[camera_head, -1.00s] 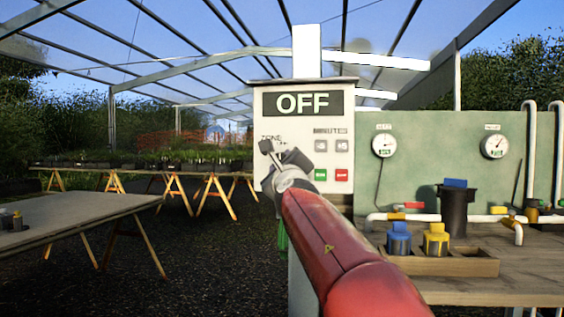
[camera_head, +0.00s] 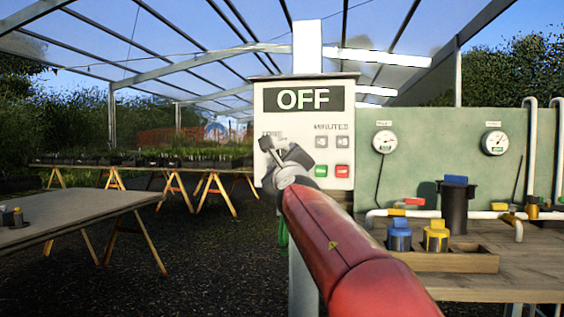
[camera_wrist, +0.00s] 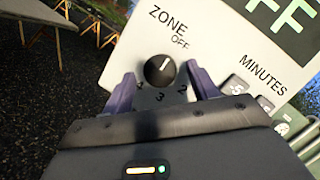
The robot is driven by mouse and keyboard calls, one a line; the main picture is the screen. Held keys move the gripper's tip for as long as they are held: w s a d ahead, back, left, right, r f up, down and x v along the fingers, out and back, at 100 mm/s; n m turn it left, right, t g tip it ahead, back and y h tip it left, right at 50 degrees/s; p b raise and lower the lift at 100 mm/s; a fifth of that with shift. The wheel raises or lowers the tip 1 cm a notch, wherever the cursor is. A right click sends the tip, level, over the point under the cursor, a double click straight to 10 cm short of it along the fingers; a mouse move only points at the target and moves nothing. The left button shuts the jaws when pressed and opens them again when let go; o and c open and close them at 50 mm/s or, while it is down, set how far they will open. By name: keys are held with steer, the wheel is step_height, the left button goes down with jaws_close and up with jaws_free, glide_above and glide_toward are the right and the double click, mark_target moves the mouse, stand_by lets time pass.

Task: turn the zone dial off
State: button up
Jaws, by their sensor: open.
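The zone dial (camera_wrist: 160,70) is a round black knob with a white pointer line on the white control box (camera_head: 345,115). In the wrist view its pointer line is aimed up and slightly right, toward the printed OFF. The numbers 2 and 3 and part of another show below the dial. My gripper (camera_wrist: 160,74) is open, with one purple-grey finger on each side of the dial and visible gaps between. In the head view my gripper hides the dial. The display (camera_head: 303,99) reads OFF.
Grey, red and green buttons (camera_head: 342,171) sit right of the dial under MINUTES. A workbench (camera_head: 520,265) at right holds a wooden tray (camera_head: 460,261) with blue- and yellow-topped parts, a dark canister (camera_head: 455,208) and pipes. A grey table (camera_head: 85,218) stands at left.

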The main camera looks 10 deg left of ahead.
steer(key=b+v, duration=0.1)
steer(key=v, duration=0.6)
steer(key=shift+b, duration=0.35)
steer(key=shift+s, duration=0.1)
steer(key=s+d+f+m+h, duration=0.1)
steer(key=d+f+m+h, duration=0.15)
steer(key=d+m, duration=0.4)
steer(key=d+f+m+h, duration=0.2)
steer(key=d+m+h, duration=0.1)
steer(key=d+m, duration=0.35)
steer(key=s+d+f+m+g+h, duration=0.4)
steer(key=s+d+f+m+g, duration=0.3)
steer(key=d+f+m, duration=0.7)
steer(key=s+a+f+m+g+y, duration=0.2)
steer(key=s+f+m+g+y, duration=0.2)
steer(key=s+f+m, duration=1.7)
steer(key=s+g, duration=0.3)
steer(key=shift+s+f+m, duration=0.2)
steer(key=shift+f+m, duration=0.1)
steer(key=shift+m, duration=0.1)
steer(key=shift+a, duration=0.1)
